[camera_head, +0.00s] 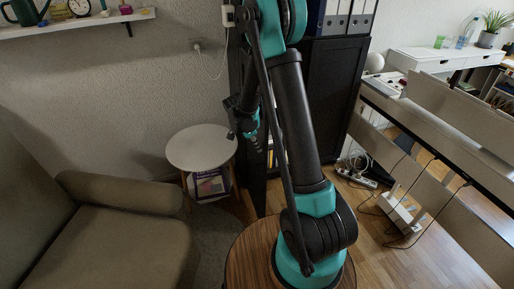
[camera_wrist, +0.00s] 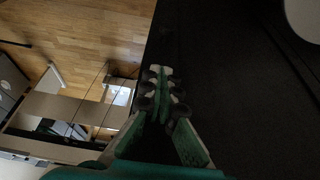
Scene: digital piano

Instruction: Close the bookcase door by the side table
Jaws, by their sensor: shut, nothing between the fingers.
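The black bookcase (camera_head: 338,95) stands against the wall, largely behind my arm in the head view. A strip of books (camera_head: 270,157) shows in a gap beside my arm, so its front is partly open there. My arm hides most of the door, and I cannot tell its exact angle. The round white side table (camera_head: 200,147) stands just left of the bookcase. My gripper (camera_head: 257,146) is between the table and the bookcase, shut and empty. In the wrist view my gripper (camera_wrist: 164,92) is in front of a dark panel (camera_wrist: 225,90), near its left edge; contact is unclear.
An olive armchair (camera_head: 120,235) fills the lower left. A wall shelf (camera_head: 75,27) hangs at upper left. A desk frame with cables (camera_head: 425,125) stands at right, with a power strip (camera_head: 356,178) on the wooden floor. Binders (camera_head: 340,18) stand on the bookcase.

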